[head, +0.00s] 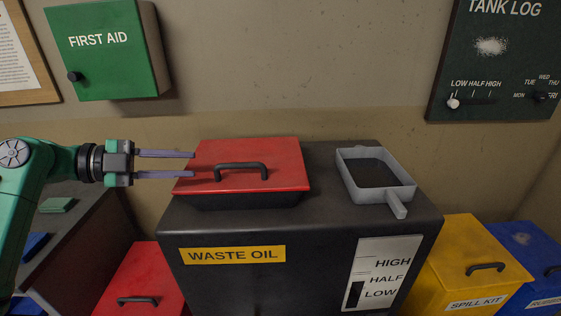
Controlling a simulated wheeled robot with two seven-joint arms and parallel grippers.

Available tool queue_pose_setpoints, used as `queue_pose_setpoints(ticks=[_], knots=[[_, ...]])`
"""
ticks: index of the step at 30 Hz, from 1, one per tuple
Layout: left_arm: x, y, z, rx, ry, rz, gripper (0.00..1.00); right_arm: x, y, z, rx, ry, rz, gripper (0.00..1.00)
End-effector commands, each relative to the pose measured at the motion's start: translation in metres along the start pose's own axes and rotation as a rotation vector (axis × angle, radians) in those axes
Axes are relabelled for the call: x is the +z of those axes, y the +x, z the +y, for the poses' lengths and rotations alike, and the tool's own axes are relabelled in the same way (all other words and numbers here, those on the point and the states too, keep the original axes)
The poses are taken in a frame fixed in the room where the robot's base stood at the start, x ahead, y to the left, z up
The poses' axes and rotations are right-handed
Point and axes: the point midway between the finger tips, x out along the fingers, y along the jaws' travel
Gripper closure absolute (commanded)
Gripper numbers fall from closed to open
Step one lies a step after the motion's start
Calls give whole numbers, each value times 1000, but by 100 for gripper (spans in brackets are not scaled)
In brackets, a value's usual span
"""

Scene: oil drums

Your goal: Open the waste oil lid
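The waste oil lid (275,155) is a red flat lid with a dark bar handle (241,172). It lies shut on the dark waste oil tank (330,225), which carries a yellow label. My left gripper (193,164) comes in from the left with two long fingers held apart, one above the other in the picture. Its fingertips are at the lid's left edge, short of the handle, with nothing between them. I cannot tell whether the fingertips touch the lid. My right gripper is not in view.
A grey tray with a spout (397,193) sits on the tank's right side. A green first aid box (115,70) hangs on the wall above my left arm. Red (143,280), yellow (465,262) and blue (535,255) bins stand around the tank.

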Motion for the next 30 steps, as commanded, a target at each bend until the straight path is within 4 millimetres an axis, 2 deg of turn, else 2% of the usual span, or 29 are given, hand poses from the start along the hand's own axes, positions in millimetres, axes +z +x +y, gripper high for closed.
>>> queue_pose_setpoints(ticks=[3, 5, 9, 11, 14, 18, 22, 29, 30], knots=[[-1, 10, -2, 1, -1, 0, 70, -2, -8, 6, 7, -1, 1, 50], [-2, 20, -3, 1, -2, 0, 70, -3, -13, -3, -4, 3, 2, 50], [-4, 57, -6, 1, -4, 3, 70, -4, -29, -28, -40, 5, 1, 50], [-4, 73, -6, -1, -6, 2, 70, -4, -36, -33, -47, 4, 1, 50], [-3, 100, -6, -1, -5, 2, 70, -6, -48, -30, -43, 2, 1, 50], [-1, 129, -5, -2, -6, 0, 70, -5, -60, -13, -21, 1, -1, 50], [1, 142, -2, -3, -5, -2, 70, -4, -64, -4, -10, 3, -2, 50], [2, 144, 0, -3, -4, -3, 70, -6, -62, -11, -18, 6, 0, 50], [2, 144, 0, -3, -4, -3, 78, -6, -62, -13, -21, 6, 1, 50]])
